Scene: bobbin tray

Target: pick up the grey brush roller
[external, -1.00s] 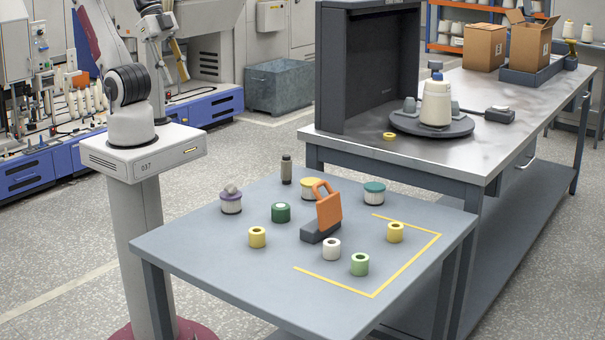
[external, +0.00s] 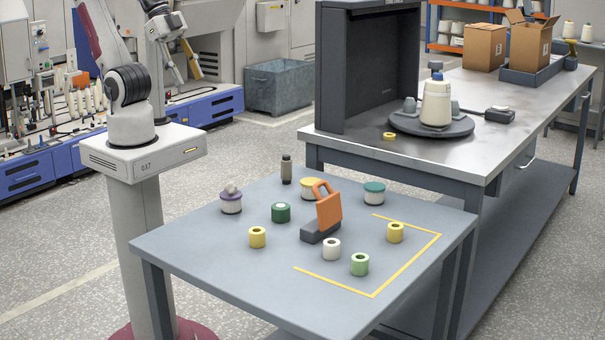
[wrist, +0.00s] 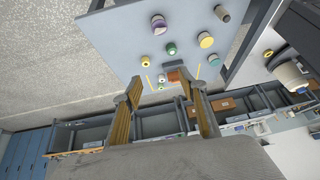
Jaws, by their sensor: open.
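My gripper (external: 184,66) hangs in the air at the upper left of the external view, well away from the table. In the wrist view my gripper (wrist: 165,88) has its two fingers spread, with nothing between them.
Near the roller stand a yellow-lidded jar (external: 310,188), a purple-lidded jar (external: 231,203) and a dark green spool (external: 281,212). An orange-handled tool (external: 328,210) rises mid-table. Several spools stand towards the front. A dark panel (external: 368,70) stands on the bench behind.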

